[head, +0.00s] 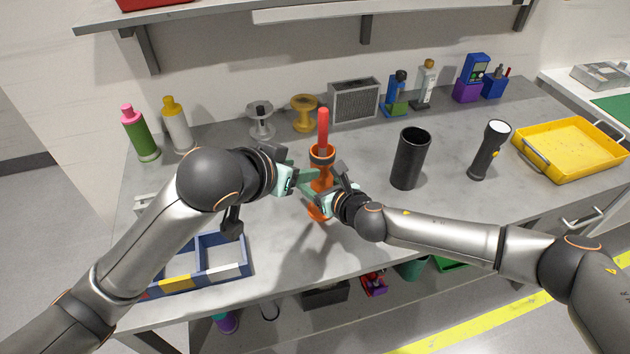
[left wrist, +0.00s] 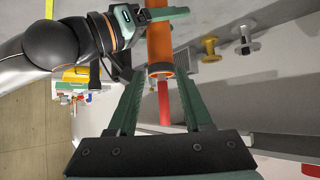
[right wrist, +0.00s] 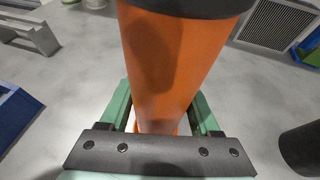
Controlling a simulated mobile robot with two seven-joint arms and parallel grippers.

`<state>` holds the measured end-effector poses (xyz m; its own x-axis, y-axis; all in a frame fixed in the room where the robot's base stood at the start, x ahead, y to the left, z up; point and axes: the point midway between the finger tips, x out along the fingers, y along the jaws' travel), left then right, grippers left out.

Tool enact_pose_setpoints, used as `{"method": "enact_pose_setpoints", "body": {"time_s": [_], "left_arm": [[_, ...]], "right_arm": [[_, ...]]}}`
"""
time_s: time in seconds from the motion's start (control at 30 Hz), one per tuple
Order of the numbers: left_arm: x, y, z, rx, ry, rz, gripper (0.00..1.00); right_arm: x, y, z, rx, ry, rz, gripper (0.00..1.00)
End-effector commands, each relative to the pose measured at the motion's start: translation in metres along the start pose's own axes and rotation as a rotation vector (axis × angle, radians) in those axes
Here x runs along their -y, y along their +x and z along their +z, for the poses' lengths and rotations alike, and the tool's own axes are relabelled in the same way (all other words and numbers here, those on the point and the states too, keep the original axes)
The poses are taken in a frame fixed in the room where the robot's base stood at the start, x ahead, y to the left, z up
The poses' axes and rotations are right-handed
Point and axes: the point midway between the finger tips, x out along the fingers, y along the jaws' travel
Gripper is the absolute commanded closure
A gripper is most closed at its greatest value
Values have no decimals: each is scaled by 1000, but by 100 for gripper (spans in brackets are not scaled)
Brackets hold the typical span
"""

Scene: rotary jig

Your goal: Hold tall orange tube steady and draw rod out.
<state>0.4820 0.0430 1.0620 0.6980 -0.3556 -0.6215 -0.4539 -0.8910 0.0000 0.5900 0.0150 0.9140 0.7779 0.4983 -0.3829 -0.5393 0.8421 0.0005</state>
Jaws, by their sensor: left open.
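The tall orange tube (head: 319,187) stands upright on the bench, with a dark ring near its top. The red rod (head: 322,126) sticks up out of its top end. My left gripper (head: 306,174) is open beside the upper tube. In the left wrist view its fingers (left wrist: 160,76) stand apart on either side of the red rod (left wrist: 164,104) and the tube's end (left wrist: 160,69), holding nothing. My right gripper (head: 314,191) is at the tube lower down, a finger on each side. In the right wrist view the tube (right wrist: 170,60) fills the gap and hides part of the fingers.
A black cup (head: 410,160), a flashlight (head: 488,150) and a yellow tray (head: 570,148) stand to the right. A blue divided bin (head: 205,262) is at front left. Bottles, spools and a grey box (head: 353,101) line the back. A shelf overhangs the rear.

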Motion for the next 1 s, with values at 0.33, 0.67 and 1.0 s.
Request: {"method": "enact_pose_setpoints", "body": {"time_s": [0.33,0.67,1.0], "left_arm": [[0,0,0,0,0,0,50],[0,0,0,0,0,0,50],[0,0,0,0,0,0,50]], "right_arm": [[0,0,0,0,0,0,77],[0,0,0,0,0,-1,100],[0,0,0,0,0,-1,100]]}}
